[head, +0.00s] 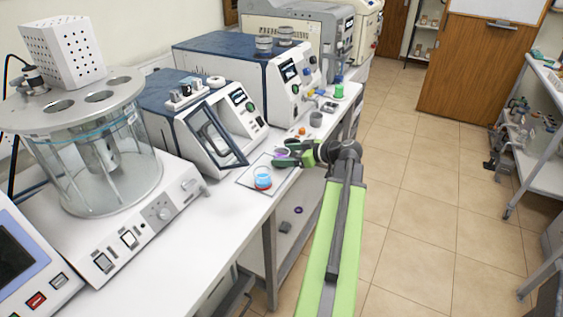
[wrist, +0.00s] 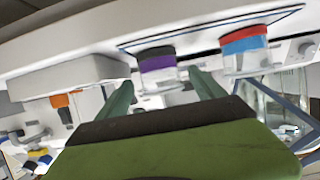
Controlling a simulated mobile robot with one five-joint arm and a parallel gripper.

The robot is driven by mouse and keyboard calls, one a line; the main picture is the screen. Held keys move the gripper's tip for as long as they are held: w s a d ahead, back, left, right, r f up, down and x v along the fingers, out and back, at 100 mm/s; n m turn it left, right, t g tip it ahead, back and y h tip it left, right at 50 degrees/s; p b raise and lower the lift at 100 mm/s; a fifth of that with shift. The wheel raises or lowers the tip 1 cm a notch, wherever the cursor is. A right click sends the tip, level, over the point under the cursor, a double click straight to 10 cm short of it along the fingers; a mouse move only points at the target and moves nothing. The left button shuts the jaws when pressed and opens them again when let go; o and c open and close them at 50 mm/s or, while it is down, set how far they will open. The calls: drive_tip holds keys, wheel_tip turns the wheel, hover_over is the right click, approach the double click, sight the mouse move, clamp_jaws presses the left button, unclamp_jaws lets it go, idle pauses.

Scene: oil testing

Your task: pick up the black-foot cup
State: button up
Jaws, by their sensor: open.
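The black-foot cup (wrist: 156,62) holds purple liquid above a dark foot and appears upside down in the wrist view. In the head view the cup (head: 281,152) stands on the bench, partly hidden by my gripper (head: 285,156). My gripper is open, and its green fingers in the wrist view (wrist: 162,88) are on either side of the cup's line. The cup lies between or just past the fingertips; I cannot tell which, and no contact shows.
A cup with blue liquid and a red foot (head: 263,180) stands close by, also in the wrist view (wrist: 245,45). A thin-bordered mat (head: 246,181) lies under it. A machine with an open, framed door (head: 218,135) is behind. A grey cup (head: 316,119) stands farther along the bench.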

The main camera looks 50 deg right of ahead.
sight(274, 155)
drive_tip(key=b+x, duration=0.1)
drive_tip(key=x, duration=0.4)
drive_tip(key=shift+s+a+b, duration=0.1)
drive_tip(key=shift+b, duration=0.2)
drive_tip(key=shift+s, duration=0.1)
drive_tip(key=shift+c, duration=0.2)
drive_tip(key=c, duration=1.5)
drive_tip(key=shift+r, duration=0.1)
